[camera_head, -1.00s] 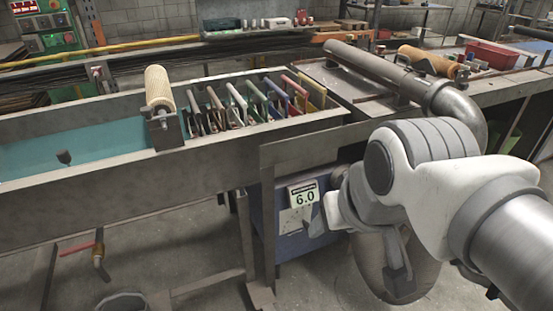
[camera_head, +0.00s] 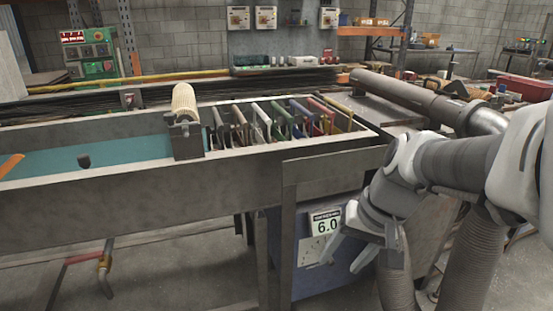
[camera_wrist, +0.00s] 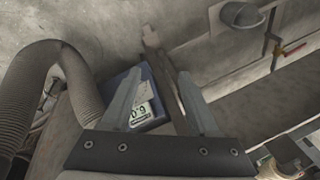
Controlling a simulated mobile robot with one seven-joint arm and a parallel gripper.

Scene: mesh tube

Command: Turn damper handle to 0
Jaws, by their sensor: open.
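A blue box (camera_head: 300,281) stands under the long trough, with a white display reading 6.0 (camera_head: 326,223) on its front. A pale plate (camera_head: 308,251) sits below the display. I cannot make out the damper handle for certain in either view. My gripper (camera_head: 348,256) is open and empty, in front of the box and just right of the display and plate, partly covering the box's front. In the wrist view, my gripper (camera_wrist: 160,76) has its fingers spread, with the blue box (camera_wrist: 124,80) and display (camera_wrist: 141,114) behind and near the left finger.
A trough (camera_head: 100,215) with several coloured frames spans the left and middle. A ribbed hose (camera_head: 396,278) hangs right of the box and also shows in the wrist view (camera_wrist: 28,88). A thick metal pipe (camera_head: 410,95) lies on the bench. A red-handled valve (camera_head: 104,263) is low left.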

